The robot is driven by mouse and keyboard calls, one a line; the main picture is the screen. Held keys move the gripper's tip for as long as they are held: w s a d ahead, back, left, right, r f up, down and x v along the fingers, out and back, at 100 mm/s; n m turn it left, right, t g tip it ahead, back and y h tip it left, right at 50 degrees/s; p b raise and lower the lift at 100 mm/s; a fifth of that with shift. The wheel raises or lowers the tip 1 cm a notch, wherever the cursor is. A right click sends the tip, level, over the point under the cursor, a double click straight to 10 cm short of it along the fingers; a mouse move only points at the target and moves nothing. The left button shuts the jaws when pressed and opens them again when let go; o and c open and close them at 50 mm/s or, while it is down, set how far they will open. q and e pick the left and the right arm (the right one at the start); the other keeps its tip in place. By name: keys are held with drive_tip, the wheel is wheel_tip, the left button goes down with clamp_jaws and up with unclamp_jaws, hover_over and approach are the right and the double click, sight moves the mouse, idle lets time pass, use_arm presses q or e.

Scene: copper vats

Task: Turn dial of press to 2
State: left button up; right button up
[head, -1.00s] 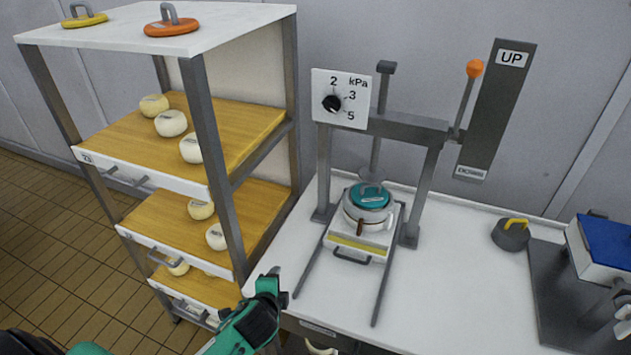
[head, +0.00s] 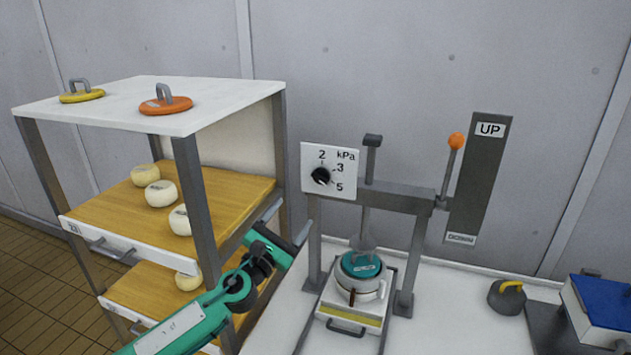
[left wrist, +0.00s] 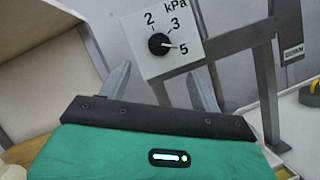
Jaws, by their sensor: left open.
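The press (head: 395,195) stands on the white table, with a white dial plate (head: 345,153) at its upper left marked 2, 3, 5 and kPa. The black dial knob (head: 320,176) sits on this plate; in the left wrist view the knob (left wrist: 159,44) has its pale mark toward the 5. My left gripper (head: 288,222) is open and empty, below and left of the dial. In the left wrist view the dial lies ahead between its two spread fingers (left wrist: 165,72), apart from them. My right gripper is not in view.
A shelf rack (head: 190,150) with pale cheeses stands close at the left, beside my left arm. A pot with a teal lid (head: 361,265) sits under the press. The orange-knobbed lever (head: 456,141) is up, near UP. A grey weight (head: 507,296) stands at right.

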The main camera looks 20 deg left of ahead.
sight(318, 180)
use_arm(q)
drive_tip(key=p+x, duration=0.2)
drive_tip(key=x, duration=0.9)
drive_tip(key=shift+r+p, duration=0.1)
drive_tip(key=shift+p, duration=0.3)
drive_tip(key=shift+w+d+r, duration=0.15)
drive_tip(key=shift+w+r, duration=0.05)
drive_tip(key=shift+w, duration=0.5)
drive_tip(key=shift+c, duration=0.3)
drive_tip(key=c, duration=0.9)
